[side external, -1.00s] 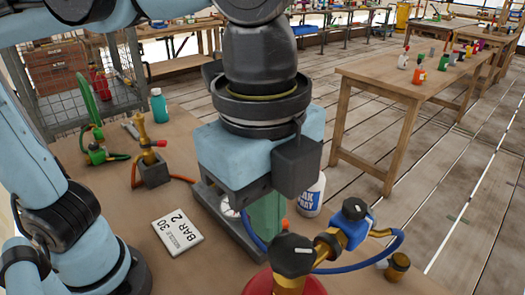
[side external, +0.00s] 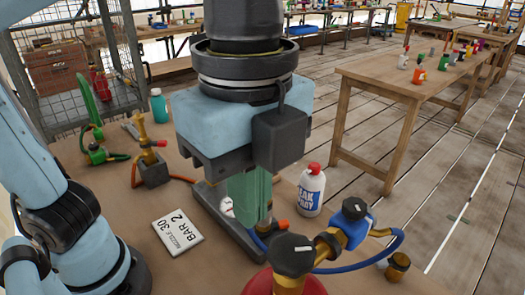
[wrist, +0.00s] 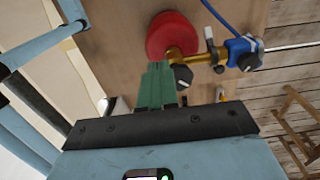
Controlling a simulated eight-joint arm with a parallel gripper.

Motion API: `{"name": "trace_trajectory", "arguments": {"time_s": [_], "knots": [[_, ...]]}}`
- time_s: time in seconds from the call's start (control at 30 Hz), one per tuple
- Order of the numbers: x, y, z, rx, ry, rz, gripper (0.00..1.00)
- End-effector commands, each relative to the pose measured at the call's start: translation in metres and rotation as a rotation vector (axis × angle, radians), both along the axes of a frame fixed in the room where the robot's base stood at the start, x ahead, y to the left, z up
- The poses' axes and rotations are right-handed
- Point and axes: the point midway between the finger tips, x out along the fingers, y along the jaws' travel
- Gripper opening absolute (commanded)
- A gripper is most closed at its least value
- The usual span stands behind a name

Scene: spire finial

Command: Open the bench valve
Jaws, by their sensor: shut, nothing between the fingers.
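My gripper (side external: 248,222) points down over the bench with its green fingers together and nothing held. They also show in the wrist view (wrist: 158,68). A brass fitting (side external: 265,229) with an orange-red end (side external: 281,225) stands just right of the fingers, partly hidden by them; I cannot tell whether they touch. A red cylinder (side external: 287,284) at the front carries a brass valve with a black knob (side external: 290,254). A blue regulator (side external: 352,232) with another black knob is joined to its right. I cannot tell which of these is the bench valve.
A white card reading "NOZZLE 30 BAR 2" (side external: 178,231) lies left of my gripper. A blue hose (side external: 392,252) loops from the regulator. A brass torch (side external: 148,160) with an orange hose stands at the left, beside green fittings (side external: 97,153).

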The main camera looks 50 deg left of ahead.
Motion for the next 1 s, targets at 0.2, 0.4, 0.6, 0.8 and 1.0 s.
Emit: {"name": "trace_trajectory", "arguments": {"time_s": [0.2,0.4,0.6,0.8,1.0], "knots": [[0.001,0.0,0.022,0.0,-0.003,0.004,0.0],[0.002,0.0,0.026,-0.001,-0.004,0.005,0.0],[0.003,0.0,0.026,-0.001,-0.004,0.007,0.0],[0.02,-0.002,0.034,-0.001,-0.004,0.009,0.0],[0.022,-0.003,0.026,-0.001,-0.004,0.006,0.0]]}}
